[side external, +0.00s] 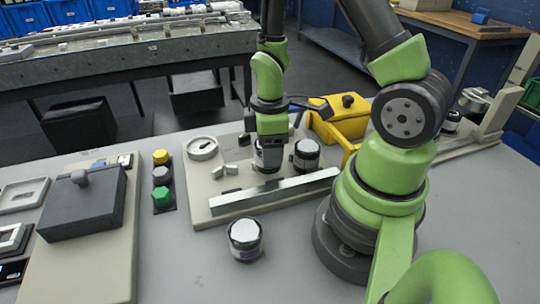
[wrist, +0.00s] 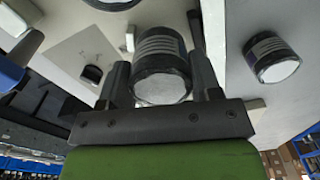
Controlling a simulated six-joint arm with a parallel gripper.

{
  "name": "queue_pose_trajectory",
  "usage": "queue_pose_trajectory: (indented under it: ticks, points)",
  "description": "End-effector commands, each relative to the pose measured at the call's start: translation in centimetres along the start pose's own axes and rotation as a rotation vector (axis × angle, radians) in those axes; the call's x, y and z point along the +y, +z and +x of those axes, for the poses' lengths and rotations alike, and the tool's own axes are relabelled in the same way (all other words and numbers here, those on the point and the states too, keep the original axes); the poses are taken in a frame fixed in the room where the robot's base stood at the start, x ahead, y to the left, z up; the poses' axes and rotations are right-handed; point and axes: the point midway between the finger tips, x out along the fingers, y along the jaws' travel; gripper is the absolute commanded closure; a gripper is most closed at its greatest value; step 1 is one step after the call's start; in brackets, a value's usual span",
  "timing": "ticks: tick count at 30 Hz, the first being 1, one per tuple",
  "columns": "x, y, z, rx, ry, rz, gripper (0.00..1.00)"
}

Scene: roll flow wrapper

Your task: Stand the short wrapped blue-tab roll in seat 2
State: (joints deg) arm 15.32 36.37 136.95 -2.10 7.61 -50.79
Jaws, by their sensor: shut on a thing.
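My gripper (side external: 268,146) is shut on a wrapped roll (side external: 266,160) over the beige board (side external: 200,212), behind the metal bar. In the wrist view this roll (wrist: 162,68) shows a pale end and a dark, striped wrap between my two fingers (wrist: 158,80). No blue tab is visible on it. I cannot tell whether its base touches the board. A second dark-wrapped roll (side external: 305,154) with a pale top stands just right of it. A third roll (side external: 245,240), white-topped with a purplish label, stands upright on the table in front. I cannot tell which place is seat 2.
A metal bar (side external: 274,191) runs along the board's front. A round dial-like part (side external: 202,147) and small pale blocks (side external: 224,170) lie to the left. A yellow bin (side external: 340,122) is behind; coloured buttons (side external: 162,176) and a dark knobbed box (side external: 84,204) are left.

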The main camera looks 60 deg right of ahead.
Motion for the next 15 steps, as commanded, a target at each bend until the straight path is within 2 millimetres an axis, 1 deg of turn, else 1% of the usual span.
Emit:
queue_pose_trajectory:
  ticks: [1, 3, 6, 15]
  points:
    - [-0.1, 0.1, 0.8, -0.005, -0.005, 0.000, 0.69]
    - [-0.1, 0.1, 1.7, -0.006, -0.005, 0.001, 0.69]
    - [-0.1, 0.0, 2.5, -0.003, -0.002, 0.001, 0.69]
    - [0.0, 0.0, 2.6, -0.001, -0.001, 0.001, 0.69]
